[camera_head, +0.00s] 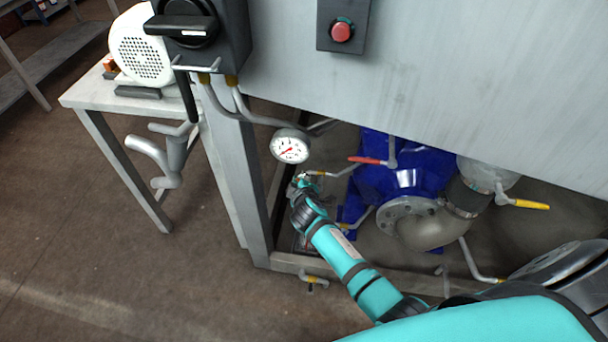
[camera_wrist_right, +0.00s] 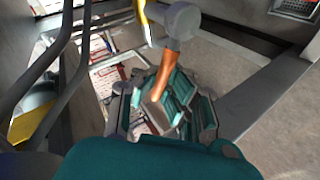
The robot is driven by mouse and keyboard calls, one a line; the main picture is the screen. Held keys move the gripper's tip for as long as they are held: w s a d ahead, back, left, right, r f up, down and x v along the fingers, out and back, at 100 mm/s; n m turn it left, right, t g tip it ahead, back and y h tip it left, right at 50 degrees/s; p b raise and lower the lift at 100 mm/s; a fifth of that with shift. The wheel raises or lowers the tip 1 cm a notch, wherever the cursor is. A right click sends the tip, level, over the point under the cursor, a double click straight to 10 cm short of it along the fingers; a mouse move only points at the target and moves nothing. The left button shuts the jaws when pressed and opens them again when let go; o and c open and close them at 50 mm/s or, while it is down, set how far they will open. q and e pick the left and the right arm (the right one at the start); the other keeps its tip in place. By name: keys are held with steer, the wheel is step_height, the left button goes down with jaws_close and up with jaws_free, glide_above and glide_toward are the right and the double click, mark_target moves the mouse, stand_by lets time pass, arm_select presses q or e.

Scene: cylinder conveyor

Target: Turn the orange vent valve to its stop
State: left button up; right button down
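The orange vent valve handle (camera_wrist_right: 166,80) is a short lever hanging from a round grey valve body (camera_wrist_right: 181,20) in the right wrist view. My right gripper (camera_wrist_right: 167,106) is at the lever, with its teal fingers around the lever's lower end. The fingers hide that end, and I cannot tell whether they press on it. In the head view my right gripper (camera_head: 303,183) is below the pressure gauge, and a small orange lever (camera_head: 316,173) shows just right of its tips. My left gripper is not in view.
A white-faced gauge (camera_head: 290,146) is just above the gripper. A blue pump (camera_head: 405,175) with a red lever (camera_head: 367,160) and a yellow lever (camera_head: 530,205) stands to the right. A metal frame post (camera_head: 235,180) is close on the left.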

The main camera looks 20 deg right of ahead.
steer(key=shift+s+a+f+n+g+h, duration=0.1)
steer(key=shift+a+f+n+g+h, duration=0.1)
steer(key=shift+f+n+g+h, duration=0.5)
steer(key=shift+s+a+f+n+g+h, duration=0.1)
steer(key=shift+a+f+n+g+h, duration=0.1)
steer(key=shift+f+n+g+h, duration=0.45)
steer(key=shift+f, duration=0.25)
steer(key=c, duration=1.3)
jaws_free()
steer(key=shift+w+r+t, duration=0.15)
steer(key=shift+r+t, duration=0.1)
steer(key=shift+c, duration=0.2)
steer(key=shift+r, duration=0.1)
steer(key=v, duration=1.1)
steer(key=shift+s+r, duration=0.2)
steer(key=shift+s, duration=0.15)
steer(key=shift+a, duration=0.1)
